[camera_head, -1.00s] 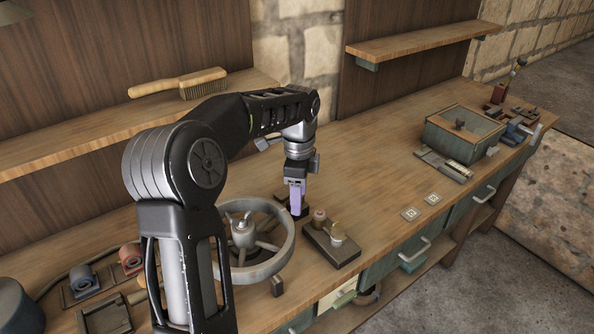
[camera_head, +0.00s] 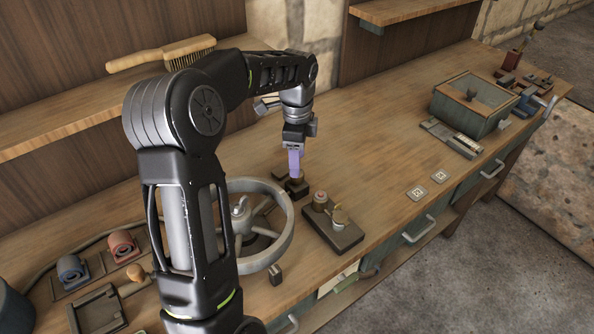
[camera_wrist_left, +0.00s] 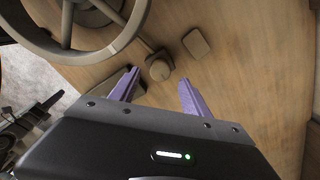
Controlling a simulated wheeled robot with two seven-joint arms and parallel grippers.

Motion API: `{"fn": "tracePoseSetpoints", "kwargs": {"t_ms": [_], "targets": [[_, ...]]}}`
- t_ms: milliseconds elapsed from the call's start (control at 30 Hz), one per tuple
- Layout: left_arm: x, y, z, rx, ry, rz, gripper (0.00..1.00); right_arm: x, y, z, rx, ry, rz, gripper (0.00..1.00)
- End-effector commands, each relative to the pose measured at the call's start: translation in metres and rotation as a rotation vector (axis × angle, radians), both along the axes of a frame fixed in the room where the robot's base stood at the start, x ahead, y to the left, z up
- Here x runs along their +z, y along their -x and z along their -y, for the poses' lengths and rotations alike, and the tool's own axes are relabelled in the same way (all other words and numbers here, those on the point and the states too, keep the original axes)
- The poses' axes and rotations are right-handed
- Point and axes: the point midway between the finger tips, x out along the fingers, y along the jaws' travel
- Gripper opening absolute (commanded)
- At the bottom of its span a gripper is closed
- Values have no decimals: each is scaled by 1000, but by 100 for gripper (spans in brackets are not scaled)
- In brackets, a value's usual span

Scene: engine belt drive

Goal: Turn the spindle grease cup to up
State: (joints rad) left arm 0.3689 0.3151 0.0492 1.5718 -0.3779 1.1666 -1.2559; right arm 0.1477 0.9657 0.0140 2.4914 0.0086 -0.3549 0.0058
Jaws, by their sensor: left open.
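My left gripper (camera_head: 295,174) points down over a small dark fitting (camera_head: 297,188) beside the spoked wheel (camera_head: 283,240). In the left wrist view the left gripper (camera_wrist_left: 158,90) is open, its purple fingers apart. A round knob (camera_wrist_left: 160,69) shows between and beyond the fingertips, with a thin rod running from it towards the wheel (camera_wrist_left: 130,32). This knob may be the spindle grease cup; its marking and turn cannot be made out. What seems to be my right gripper (camera_wrist_left: 40,108) shows at the left edge of the wrist view; its jaw state is unclear.
A dark block (camera_head: 336,238) with a red-capped cup and a pale cup stands right of the wheel. A small rectangular block (camera_wrist_left: 196,43) lies near the knob. A box (camera_head: 468,105) stands at the back right.

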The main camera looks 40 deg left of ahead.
Motion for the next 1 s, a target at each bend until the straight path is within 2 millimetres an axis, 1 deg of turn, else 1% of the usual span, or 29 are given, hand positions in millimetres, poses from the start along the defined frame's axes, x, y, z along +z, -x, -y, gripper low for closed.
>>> {"fn": "tracePoseSetpoints", "kwargs": {"t_ms": [100,300,433,667,1000], "targets": [[-19,1,0,2,2,-5,55,5,0,0,-1,1,-1,36],[-46,0,0,0,1,-2,55,9,1,0,-1,3,-3,36],[-52,0,0,0,0,0,55,9,1,1,-1,2,-4,36],[-53,0,0,0,0,1,55,8,1,1,-1,2,-4,36],[-53,0,0,0,0,0,28,9,1,1,-1,2,-4,36]]}}
